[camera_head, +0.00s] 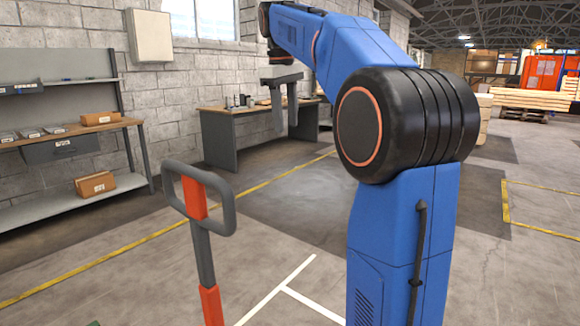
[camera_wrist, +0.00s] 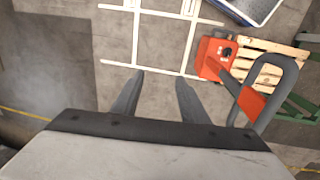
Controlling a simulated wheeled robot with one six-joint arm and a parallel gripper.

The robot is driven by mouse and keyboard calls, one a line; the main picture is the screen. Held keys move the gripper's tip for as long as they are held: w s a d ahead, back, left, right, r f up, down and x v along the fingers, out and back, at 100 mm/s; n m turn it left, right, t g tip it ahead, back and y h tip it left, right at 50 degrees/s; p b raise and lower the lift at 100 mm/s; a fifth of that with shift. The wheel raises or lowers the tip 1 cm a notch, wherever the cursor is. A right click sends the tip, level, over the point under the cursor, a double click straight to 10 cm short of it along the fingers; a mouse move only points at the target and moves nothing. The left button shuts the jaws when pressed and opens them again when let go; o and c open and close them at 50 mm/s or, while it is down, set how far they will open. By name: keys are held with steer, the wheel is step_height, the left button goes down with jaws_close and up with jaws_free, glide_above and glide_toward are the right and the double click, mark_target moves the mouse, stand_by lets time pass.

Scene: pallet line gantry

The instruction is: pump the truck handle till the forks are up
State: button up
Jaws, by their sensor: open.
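The truck handle (camera_head: 199,198), a grey loop with a red grip bar on a grey and orange shaft, stands nearly upright at the left of centre in the head view. In the wrist view the handle loop (camera_wrist: 285,84) is at the right, with the red truck body (camera_wrist: 215,57) beyond it. My gripper (camera_head: 285,110) is open and empty, pointing down, higher in the picture than the handle and to its right. Its fingers (camera_wrist: 157,97) show apart over bare floor in the wrist view, left of the handle. The forks are mostly hidden by a wooden pallet.
A wooden pallet (camera_wrist: 262,72) lies by the truck, with green bars beside it. A workbench (camera_head: 215,140) and a shelf (camera_head: 66,131) with brown boxes stand along the wall. White and yellow lines mark the floor, which is clear between handle and workbench.

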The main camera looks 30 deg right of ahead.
steer(key=shift+s+a+r, duration=0.1)
steer(key=shift+a+r, duration=0.05)
steer(key=shift+r, duration=1.25)
steer(key=shift+c, duration=0.2)
